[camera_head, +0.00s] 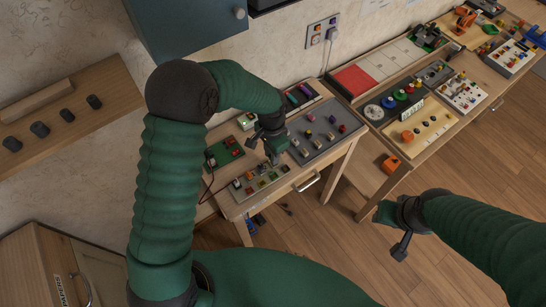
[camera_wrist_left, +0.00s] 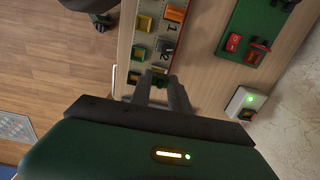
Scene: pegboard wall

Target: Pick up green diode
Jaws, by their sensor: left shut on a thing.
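My left gripper (camera_head: 273,158) is over the board of coloured parts (camera_head: 238,196) on the small wooden table. In the left wrist view the fingers (camera_wrist_left: 160,82) are close together at the end of the strip of parts. They are shut on a small piece that I take to be the green diode (camera_wrist_left: 160,71), mostly hidden between the fingertips. Other parts with green, yellow and orange colours, such as an orange-topped one (camera_wrist_left: 174,14), sit along the strip. My right gripper (camera_head: 388,214) hangs over the floor at the right, away from the table; its fingers are not clear.
A grey board with coloured pegs (camera_head: 325,135) lies to the right of my left gripper. A green board with red parts (camera_head: 222,152) lies to its left. A long bench with trays (camera_head: 420,125) stands at the right.

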